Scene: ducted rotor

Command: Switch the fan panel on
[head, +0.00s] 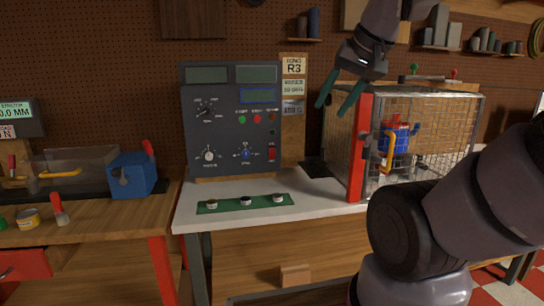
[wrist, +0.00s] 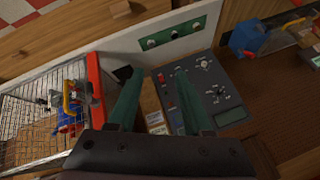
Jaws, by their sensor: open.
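The fan panel (head: 232,120) is a dark grey upright box at the back of the white bench, with two displays on top, several knobs, a green and a red button and a red switch (head: 271,154) at its lower right. My gripper (head: 338,106) is open and empty, with green fingers, to the right of the panel and in front of the cage's upper left. In the wrist view the panel (wrist: 207,92) lies beyond and right of my fingers (wrist: 158,92). I cannot tell the switch's position.
A wire mesh cage (head: 425,140) with a red post (head: 360,150) and a blue rotor unit (head: 396,138) stands right of the panel. A green strip with three knobs (head: 245,202) lies on the white bench (head: 300,211). A blue box (head: 131,174) sits on the left bench.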

